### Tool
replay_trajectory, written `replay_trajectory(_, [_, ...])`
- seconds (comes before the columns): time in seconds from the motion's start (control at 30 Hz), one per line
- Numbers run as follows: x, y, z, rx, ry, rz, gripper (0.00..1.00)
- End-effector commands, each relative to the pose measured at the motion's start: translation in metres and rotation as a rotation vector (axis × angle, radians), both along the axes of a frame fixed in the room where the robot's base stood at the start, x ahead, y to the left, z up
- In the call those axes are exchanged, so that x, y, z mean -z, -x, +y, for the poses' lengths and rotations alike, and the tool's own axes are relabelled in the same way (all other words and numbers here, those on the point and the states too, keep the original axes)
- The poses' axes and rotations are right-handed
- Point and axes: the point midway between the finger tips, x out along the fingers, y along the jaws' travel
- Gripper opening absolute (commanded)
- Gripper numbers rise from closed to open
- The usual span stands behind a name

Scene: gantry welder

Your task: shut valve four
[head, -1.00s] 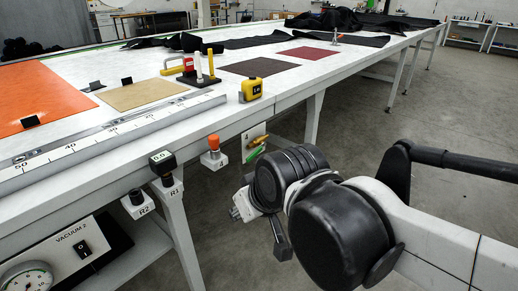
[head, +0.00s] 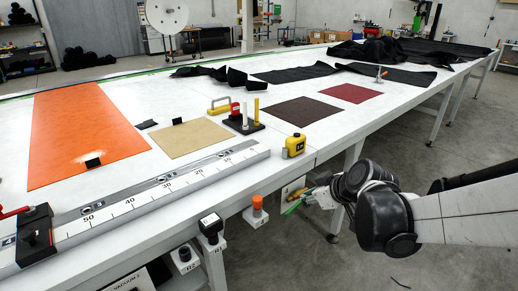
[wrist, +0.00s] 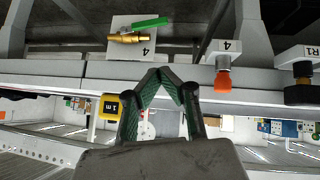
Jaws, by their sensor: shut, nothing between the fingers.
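In the wrist view, a brass valve (wrist: 128,38) with a green lever handle (wrist: 150,23) sits on a pale plate (wrist: 117,50) marked 4, under the table edge. The lever lies nearly in line with the brass body. In the head view, the green handle (head: 291,207) shows at the table's side, just left of my gripper (head: 310,196). In the wrist view, my gripper's (wrist: 160,72) fingertips meet with nothing between them, apart from the valve and below it in the picture. In the head view, my wrist partly hides the fingers.
An orange knob (head: 258,202) on a bracket also marked 4 and a black knob (head: 211,226) marked R1 stick out from the table edge nearby. A yellow tape measure (head: 294,146) sits above on the table (head: 340,128). The floor to the right is open.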

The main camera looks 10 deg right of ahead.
Motion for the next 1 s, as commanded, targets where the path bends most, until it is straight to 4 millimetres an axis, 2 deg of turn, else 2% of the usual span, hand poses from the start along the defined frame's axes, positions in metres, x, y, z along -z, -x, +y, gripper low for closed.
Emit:
replay_trajectory(0.27, [0.012, -0.013, 0.003, -0.008, 0.003, -0.006, 0.0])
replay_trajectory(0.87, [0.073, -0.072, 0.026, -0.008, 0.003, -0.006, 0.0])
replay_trajectory(1.0, [0.094, -0.073, 0.02, -0.006, 0.002, -0.006, 0.0])
